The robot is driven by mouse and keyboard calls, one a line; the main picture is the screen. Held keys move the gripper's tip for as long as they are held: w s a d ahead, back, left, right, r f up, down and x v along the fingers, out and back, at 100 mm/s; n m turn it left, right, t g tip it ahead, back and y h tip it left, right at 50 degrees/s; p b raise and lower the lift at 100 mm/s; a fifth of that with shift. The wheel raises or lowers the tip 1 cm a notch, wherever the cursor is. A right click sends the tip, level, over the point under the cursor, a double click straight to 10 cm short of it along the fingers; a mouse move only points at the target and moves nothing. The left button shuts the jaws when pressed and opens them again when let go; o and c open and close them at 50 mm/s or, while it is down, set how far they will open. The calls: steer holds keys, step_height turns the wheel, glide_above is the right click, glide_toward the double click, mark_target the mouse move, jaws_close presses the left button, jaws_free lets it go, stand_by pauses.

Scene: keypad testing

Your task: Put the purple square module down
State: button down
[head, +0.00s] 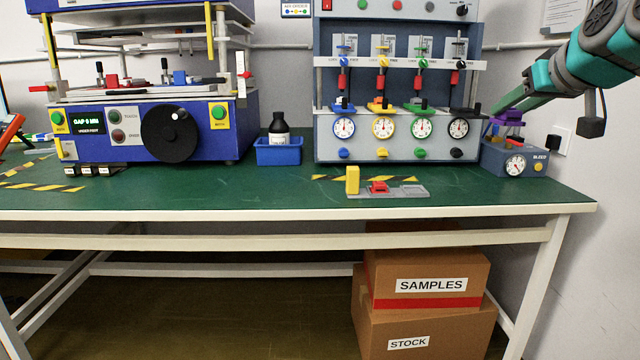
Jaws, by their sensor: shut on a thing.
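The purple square module (509,115) is at the right end of the bench, just over the top of the blue-grey BLEED box (525,168). It looks small at this distance, and I cannot tell whether it touches the box. My gripper (495,116) reaches in from the upper right and is shut on the module. The fingertips are small in view and partly merge with the dark parts around the module.
A test panel (398,150) with several coloured gauges stands close left of the box. A small grey tray (413,191) with yellow and red blocks lies near the front edge. A wall socket (560,141) is at right. The green bench top (270,190) is mostly clear in front.

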steer(key=w+a+f, duration=0.4)
steer(key=a+f, duration=0.2)
steer(key=f, duration=1.1)
steer(key=w+a+f, duration=0.5)
steer(key=a+f, duration=0.1)
steer(key=f, duration=1.1)
steer(key=w+a+f, duration=0.4)
steer(key=a+f, duration=0.1)
steer(key=f, duration=1.2)
steer(key=shift+w+a+f, duration=0.15)
steer(key=shift+a+f, duration=0.1)
steer(key=shift+a, duration=0.15)
